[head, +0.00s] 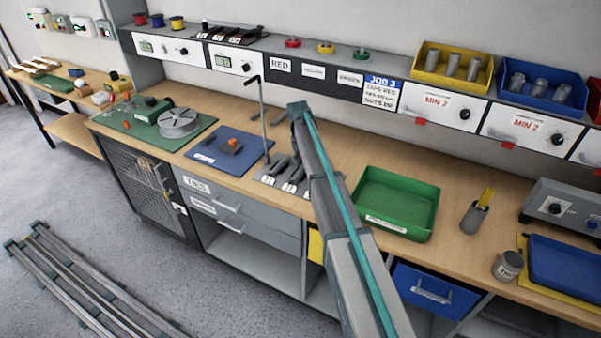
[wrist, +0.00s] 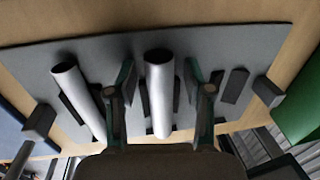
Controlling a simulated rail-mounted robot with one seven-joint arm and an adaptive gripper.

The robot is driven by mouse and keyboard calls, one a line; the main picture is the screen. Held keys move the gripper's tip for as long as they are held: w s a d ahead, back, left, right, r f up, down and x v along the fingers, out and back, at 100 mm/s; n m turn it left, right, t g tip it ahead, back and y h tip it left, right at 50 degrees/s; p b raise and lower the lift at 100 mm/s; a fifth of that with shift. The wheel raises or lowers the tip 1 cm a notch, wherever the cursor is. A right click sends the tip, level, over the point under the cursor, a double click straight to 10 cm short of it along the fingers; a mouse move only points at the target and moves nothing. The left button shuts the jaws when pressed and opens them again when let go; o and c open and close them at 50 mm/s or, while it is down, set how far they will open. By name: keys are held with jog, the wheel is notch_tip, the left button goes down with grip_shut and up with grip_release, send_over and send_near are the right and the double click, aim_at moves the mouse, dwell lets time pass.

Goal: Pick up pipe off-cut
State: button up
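In the wrist view two grey pipe off-cuts lie on dark blocks on a grey board (wrist: 220,55). One off-cut (wrist: 159,85) runs between the two fingers of my gripper (wrist: 160,75), with a gap on each side. The fingers are open and hold nothing. The other off-cut (wrist: 80,97) lies slanted to the left, outside the left finger. In the head view the grey board (head: 268,181) lies on the bench with dark pieces on it. My arm hides part of it, and I cannot make out my fingers there.
A thin upright hooked rod (head: 263,120) stands beside the board. A blue mat (head: 215,160) lies to the left and a green tray (head: 428,195) to the right. Yellow (head: 484,85) and blue (head: 580,105) bins stand on the shelf. Bare bench top separates the board from the green tray.

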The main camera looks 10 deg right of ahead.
grip_shut()
jog(key=shift+r, duration=0.1)
